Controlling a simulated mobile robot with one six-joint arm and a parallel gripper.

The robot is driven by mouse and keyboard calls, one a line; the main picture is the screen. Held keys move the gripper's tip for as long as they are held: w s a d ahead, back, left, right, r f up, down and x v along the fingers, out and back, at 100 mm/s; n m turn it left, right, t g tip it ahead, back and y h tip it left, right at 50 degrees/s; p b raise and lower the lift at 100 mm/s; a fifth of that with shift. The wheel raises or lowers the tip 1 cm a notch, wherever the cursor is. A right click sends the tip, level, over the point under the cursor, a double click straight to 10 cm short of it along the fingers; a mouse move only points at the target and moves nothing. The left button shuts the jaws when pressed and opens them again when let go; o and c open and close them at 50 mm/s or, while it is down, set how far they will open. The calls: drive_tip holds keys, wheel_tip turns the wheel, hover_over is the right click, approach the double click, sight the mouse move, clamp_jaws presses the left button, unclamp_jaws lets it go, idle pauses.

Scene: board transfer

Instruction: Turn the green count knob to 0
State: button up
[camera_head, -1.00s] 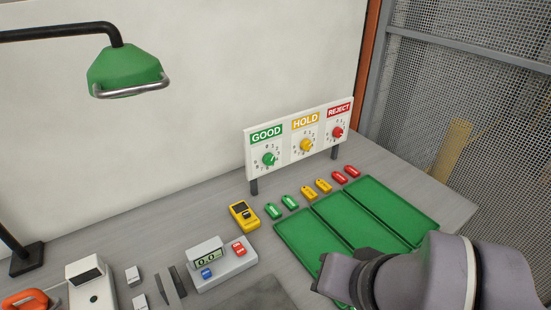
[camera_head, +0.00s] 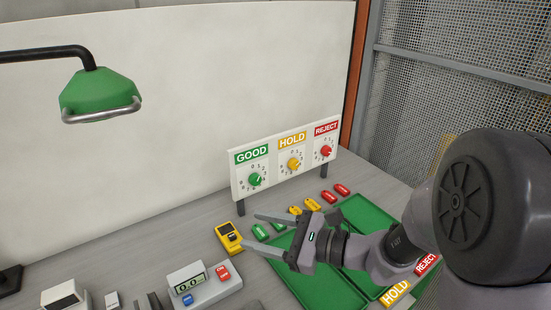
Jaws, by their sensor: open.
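The green count knob (camera_head: 255,179) sits under the GOOD label on the left of the white panel (camera_head: 238,198). Numbers ring it, but its exact setting is too small to read. The yellow knob (camera_head: 293,164) under HOLD and the red knob (camera_head: 326,151) under REJECT are to its right. My gripper (camera_head: 262,234) is open and empty, its two fingers pointing left over the table. It is below and in front of the panel, apart from the green knob.
A green three-section tray (camera_head: 318,281) lies under my arm, partly hidden. Green, yellow and red tags lie before the panel, including red ones (camera_head: 329,196). A yellow meter (camera_head: 228,236) and a grey display unit (camera_head: 214,291) stand left. A green lamp (camera_head: 98,93) hangs upper left.

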drive_tip(key=w+d+f+m+t+h, duration=0.4)
drive_tip(key=w+d+f+m+t, duration=0.3)
drive_tip(key=w+d+m, duration=0.25)
drive_tip(key=b, duration=0.2)
approach(257, 181)
drive_tip(key=shift+n, duration=0.25)
drive_tip(key=x, duration=0.8)
drive_tip(key=shift+w+f, duration=0.1)
clamp_jaws()
